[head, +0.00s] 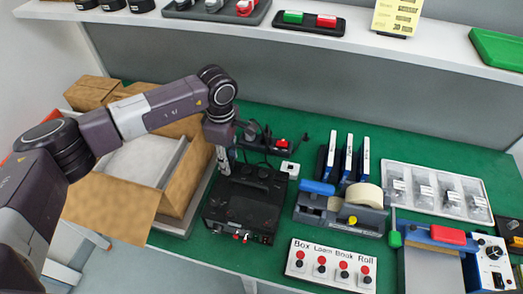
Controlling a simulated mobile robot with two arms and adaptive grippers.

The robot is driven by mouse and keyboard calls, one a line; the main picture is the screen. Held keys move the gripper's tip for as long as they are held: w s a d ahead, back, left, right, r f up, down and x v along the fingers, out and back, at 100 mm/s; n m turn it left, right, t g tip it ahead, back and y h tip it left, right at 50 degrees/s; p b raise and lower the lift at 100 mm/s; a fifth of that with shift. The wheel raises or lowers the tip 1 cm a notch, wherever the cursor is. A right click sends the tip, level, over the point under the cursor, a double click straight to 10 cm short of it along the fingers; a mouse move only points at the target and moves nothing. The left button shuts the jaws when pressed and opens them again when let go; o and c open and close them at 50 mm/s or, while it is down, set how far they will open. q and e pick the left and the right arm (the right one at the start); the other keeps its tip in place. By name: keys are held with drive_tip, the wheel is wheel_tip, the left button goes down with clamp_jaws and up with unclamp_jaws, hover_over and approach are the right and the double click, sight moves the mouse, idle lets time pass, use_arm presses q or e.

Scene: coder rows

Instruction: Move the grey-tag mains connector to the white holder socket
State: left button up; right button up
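My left gripper (225,166) points down at the back left corner of a black box device (245,207). Its fingers are small and seen side-on, so I cannot tell whether they are open or hold anything. Just right of it, a black power strip (267,147) with a red switch lies on the green bench, and dark plugs (251,131) stand at its left end. I cannot make out a grey tag on any plug. A small white block (290,168), perhaps the white holder socket, sits right of the device. My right gripper is out of view.
An open cardboard box (190,178) stands left of the gripper. A tape dispenser (342,216), blue-and-white upright binders (346,160), a button panel (331,265) and a tray of bags (437,191) fill the right. A shelf (350,45) runs above.

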use_arm(q)
clamp_jaws()
drive_tip(key=shift+r, duration=0.25)
drive_tip(key=shift+r+p, duration=0.75)
drive_tip(key=shift+r, duration=0.7)
